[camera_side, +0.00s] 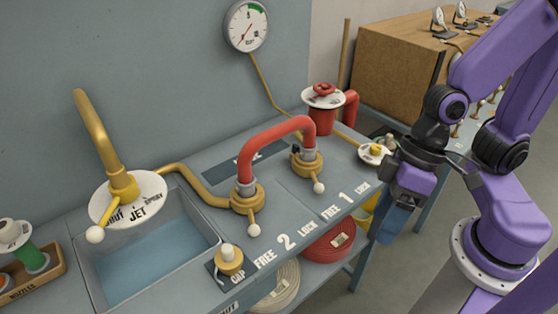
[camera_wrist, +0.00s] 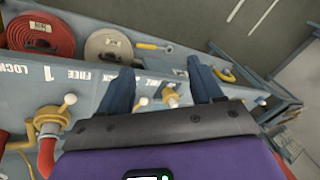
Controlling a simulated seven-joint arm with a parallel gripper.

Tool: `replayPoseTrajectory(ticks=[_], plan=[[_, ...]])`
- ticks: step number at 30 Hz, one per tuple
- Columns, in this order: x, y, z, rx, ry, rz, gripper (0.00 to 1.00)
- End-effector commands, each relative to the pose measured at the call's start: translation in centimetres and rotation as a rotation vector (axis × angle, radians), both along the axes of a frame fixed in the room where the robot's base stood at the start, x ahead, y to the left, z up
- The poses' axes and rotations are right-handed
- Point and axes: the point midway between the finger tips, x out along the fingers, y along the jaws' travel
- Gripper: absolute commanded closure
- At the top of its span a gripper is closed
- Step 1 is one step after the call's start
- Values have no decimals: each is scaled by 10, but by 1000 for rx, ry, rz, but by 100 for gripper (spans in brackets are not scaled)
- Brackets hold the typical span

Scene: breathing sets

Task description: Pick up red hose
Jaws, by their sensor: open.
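A red arched hose (camera_side: 270,132) joins two brass couplings on the bench top, standing up in a bend; part of it shows at the lower left of the wrist view (camera_wrist: 46,158). A coiled flat red hose (camera_side: 330,243) lies on the shelf under the bench, partly hidden by the bench edge; its coil also shows at the upper left of the wrist view (camera_wrist: 60,22). My gripper (camera_side: 388,232) is at the right, beyond the bench's right end, pointing down and apart from both hoses. In the wrist view its blue fingers (camera_wrist: 160,82) are spread with nothing held between them.
A pale coiled hose (camera_side: 278,290) lies beside the red coil on the shelf. Brass couplings (camera_side: 247,198) with white-knobbed levers and a brass cap (camera_side: 229,260) stand on the bench. A red valve (camera_side: 322,115) stands behind. A sink (camera_side: 150,262) is at left.

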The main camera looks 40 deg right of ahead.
Motion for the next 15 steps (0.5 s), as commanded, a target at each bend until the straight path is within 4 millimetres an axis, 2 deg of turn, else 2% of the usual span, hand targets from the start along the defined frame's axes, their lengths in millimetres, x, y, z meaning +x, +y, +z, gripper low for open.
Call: replayPoseTrajectory(ticks=[3, 7, 11, 15], plan=[[13, 36, -8, 124, 51, -262, 35], [36, 64, -14, 248, 85, -566, 35], [66, 77, -22, 368, 87, -877, 35], [102, 74, -28, 503, 40, -1201, 35]])
